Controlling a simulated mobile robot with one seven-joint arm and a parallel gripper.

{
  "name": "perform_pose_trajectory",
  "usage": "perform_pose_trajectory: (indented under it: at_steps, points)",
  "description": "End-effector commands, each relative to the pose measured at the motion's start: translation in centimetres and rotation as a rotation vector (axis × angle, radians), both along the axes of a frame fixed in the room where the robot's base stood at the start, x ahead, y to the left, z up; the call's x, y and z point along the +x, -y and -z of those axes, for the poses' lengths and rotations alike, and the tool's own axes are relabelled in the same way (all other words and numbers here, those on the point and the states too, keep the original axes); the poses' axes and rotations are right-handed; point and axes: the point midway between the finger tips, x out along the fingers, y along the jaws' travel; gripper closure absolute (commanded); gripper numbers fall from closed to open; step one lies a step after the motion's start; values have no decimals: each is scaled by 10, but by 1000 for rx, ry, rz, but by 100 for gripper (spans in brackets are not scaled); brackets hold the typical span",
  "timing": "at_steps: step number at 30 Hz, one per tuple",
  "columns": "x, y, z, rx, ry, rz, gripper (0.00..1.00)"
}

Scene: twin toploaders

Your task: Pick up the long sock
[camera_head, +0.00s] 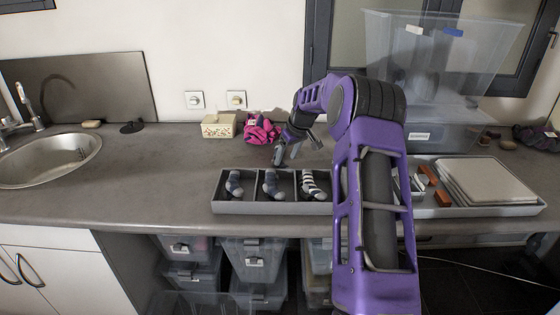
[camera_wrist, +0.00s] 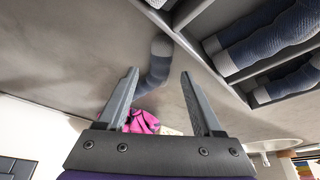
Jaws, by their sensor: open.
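A long grey-blue sock with a paler end (camera_wrist: 157,68) lies on the counter outside the tray in the wrist view. It shows between and beyond my fingertips, not touching either as far as I can see. My gripper (camera_wrist: 158,78) is open and empty. In the head view my gripper (camera_head: 296,152) hangs over the counter just behind the tray; I cannot make out the loose sock there. A grey divided tray (camera_head: 245,208) holds a grey-blue sock (camera_head: 234,184), another grey-blue sock (camera_head: 271,185) and a striped sock (camera_head: 313,186), each in its own compartment.
At the right is a tray with pale boards (camera_head: 486,181), with clear bins (camera_head: 440,65) behind. A sink (camera_head: 45,160) is at the left. The counter left of the tray is clear.

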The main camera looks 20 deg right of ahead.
Motion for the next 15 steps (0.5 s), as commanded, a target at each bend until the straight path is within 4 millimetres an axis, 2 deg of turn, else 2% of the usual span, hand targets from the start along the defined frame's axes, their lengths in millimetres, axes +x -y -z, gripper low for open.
perform_pose_trajectory:
  at_steps: [3,6,13,15]
  points:
    - [6,-3,20,1,-3,-1,32]
    - [11,-4,31,1,-2,-1,32]
    - [12,-4,33,0,-1,0,32]
    - [12,-4,33,0,-1,0,43]
